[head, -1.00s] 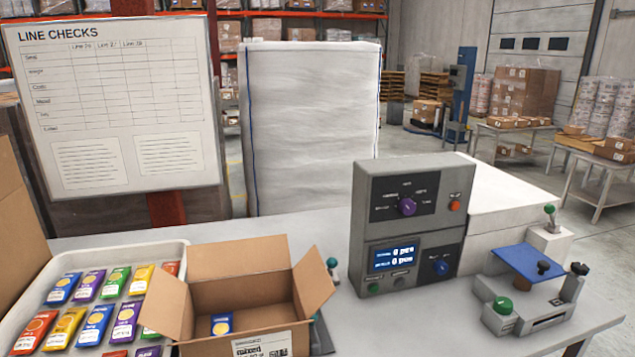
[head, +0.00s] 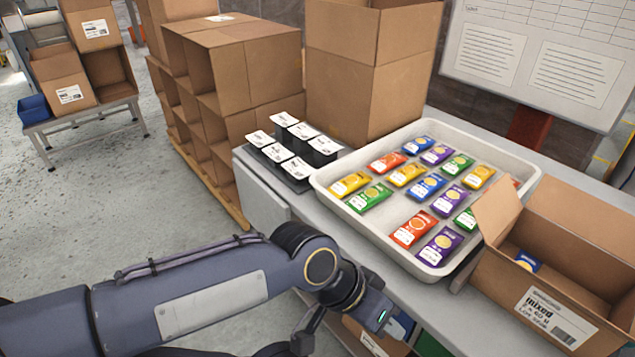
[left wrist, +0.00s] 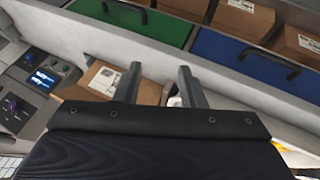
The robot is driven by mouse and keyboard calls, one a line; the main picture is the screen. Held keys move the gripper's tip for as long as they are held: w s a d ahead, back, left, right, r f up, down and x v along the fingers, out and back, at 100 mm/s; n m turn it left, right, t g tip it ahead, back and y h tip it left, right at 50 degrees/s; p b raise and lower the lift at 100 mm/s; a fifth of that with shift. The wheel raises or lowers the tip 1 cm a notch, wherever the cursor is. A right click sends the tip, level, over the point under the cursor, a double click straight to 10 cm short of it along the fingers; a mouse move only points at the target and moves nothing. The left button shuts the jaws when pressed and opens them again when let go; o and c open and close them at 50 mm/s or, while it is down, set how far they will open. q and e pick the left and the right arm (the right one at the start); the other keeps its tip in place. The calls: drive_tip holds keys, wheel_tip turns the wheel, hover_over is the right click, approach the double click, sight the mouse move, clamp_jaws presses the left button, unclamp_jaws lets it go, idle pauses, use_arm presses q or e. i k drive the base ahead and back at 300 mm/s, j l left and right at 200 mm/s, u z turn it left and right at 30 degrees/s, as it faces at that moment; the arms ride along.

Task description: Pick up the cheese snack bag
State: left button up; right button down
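Several snack bags in red, yellow, blue, purple and green lie flat in a white tray (head: 335,197) in the head view. Their print is too small to read, so I cannot tell which is the cheese bag. A yellow bag (head: 350,184) lies near the left edge, with another yellow bag (head: 407,175) behind it. My left gripper (head: 392,322) is in front of the table edge, below the tray and apart from the bags. In the left wrist view its fingers (left wrist: 160,86) stand apart with nothing gripped between them. My right gripper is not in view.
An open carton (head: 557,290) with a blue bag inside stands right of the tray. Black tubs with white lids (head: 300,130) stand at its left, and a tall box (head: 370,80) behind. Green (left wrist: 135,20) and blue (left wrist: 235,55) compartments show in the left wrist view.

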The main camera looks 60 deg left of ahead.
sight(352, 183)
drive_tip(key=j+u, duration=0.1)
drive_tip(key=u, duration=1.55)
drive_tip(key=i+j+u, duration=0.15)
drive_tip(key=i+u, duration=0.6)
drive_tip(key=k+j, duration=0.05)
